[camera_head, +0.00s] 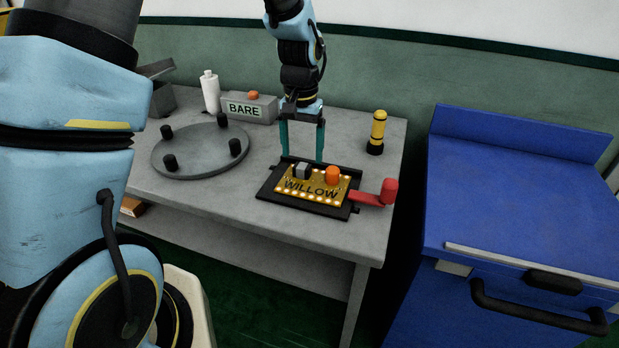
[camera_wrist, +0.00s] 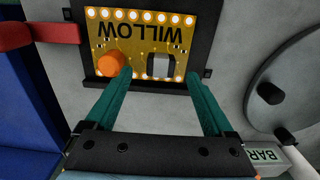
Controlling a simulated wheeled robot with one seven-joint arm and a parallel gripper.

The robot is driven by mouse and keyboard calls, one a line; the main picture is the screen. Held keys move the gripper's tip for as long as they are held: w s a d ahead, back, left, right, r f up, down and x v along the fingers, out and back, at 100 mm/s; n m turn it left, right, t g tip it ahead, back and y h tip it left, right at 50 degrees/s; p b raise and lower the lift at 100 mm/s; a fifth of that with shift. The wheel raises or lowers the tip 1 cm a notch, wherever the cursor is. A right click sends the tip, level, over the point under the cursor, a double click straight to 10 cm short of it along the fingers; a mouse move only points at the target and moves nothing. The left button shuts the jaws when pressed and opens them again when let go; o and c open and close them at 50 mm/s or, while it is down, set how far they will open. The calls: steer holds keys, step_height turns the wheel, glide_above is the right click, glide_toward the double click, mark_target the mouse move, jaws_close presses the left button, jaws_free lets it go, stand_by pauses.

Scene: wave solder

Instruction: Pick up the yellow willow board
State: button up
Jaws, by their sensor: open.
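The yellow willow board (camera_head: 290,187) lies flat in a black frame (camera_head: 338,211) near the right front of the grey table. It carries an orange round part, a grey block and a row of light dots. In the wrist view the board (camera_wrist: 141,40) shows at the top, with its lettering upside down. My gripper (camera_head: 302,160) is open and empty, pointing down at the board's back edge. In the wrist view its two green fingers (camera_wrist: 160,75) reach toward the near edge of the board, spread apart. I cannot tell whether they touch the frame.
A red handle (camera_head: 376,194) sticks out right of the frame. A grey disc with black posts (camera_head: 190,158) lies left. A box marked BARE (camera_head: 248,109), a white bottle (camera_head: 210,92) and a yellow-black cylinder (camera_head: 377,131) stand behind. A blue cabinet (camera_head: 520,190) stands right.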

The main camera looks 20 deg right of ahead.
mark_target(302, 166)
steer(key=shift+f+p, duration=0.4)
steer(key=shift+f, duration=1.55)
steer(key=shift+c, duration=0.4)
jaws_close()
steer(key=shift+w, duration=0.1)
